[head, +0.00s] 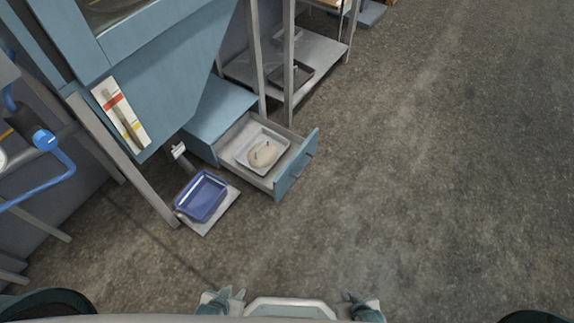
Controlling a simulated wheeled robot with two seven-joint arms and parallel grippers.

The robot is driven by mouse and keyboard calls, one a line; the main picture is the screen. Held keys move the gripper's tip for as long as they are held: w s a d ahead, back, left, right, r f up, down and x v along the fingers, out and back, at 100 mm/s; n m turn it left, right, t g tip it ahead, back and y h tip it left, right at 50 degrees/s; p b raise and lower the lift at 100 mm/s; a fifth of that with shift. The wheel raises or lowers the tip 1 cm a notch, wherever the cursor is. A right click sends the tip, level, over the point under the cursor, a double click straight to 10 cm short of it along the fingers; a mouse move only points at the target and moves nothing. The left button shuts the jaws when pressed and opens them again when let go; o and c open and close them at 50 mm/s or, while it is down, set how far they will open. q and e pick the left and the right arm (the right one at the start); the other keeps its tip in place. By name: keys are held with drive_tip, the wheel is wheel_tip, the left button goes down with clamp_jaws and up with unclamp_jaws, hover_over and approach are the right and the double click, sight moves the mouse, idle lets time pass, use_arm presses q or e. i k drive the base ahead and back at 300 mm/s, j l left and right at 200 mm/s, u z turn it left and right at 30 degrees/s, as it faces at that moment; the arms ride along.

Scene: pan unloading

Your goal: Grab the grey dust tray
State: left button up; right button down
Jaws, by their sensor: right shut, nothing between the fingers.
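A light grey tray (281,144) sits inside the pulled-out drawer of a blue-grey machine, left of the picture's centre. A pale beige mound (262,154) lies in it. A dark grey tray (292,73) lies on the low shelf further back. My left gripper (230,294) is at the bottom edge of the head view, far from both trays; its jaw state is unclear. My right gripper (356,297) is also at the bottom edge, shut and empty, far from both trays.
The open drawer front (297,165) juts out over the floor. A blue tray (203,196) stands on a small plate (226,207) left of the drawer. Grey metal posts (288,65) stand behind the drawer. The floor (430,180) is clear to the right and in front.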

sight(264, 148)
drive_tip(key=i+l+u, duration=0.1)
drive_tip(key=i+l, duration=0.15)
drive_tip(key=i+l+u, duration=0.15)
drive_tip(key=l, duration=0.2)
drive_tip(key=i+l+u, duration=0.1)
drive_tip(key=i+l, duration=0.2)
drive_tip(key=i+l+u, duration=0.15)
drive_tip(key=l, duration=0.2)
drive_tip(key=i+l+u, duration=0.1)
drive_tip(key=l, duration=0.25)
drive_tip(key=i+l+u, duration=0.1)
drive_tip(key=i+l, duration=0.15)
drive_tip(key=l, duration=0.15)
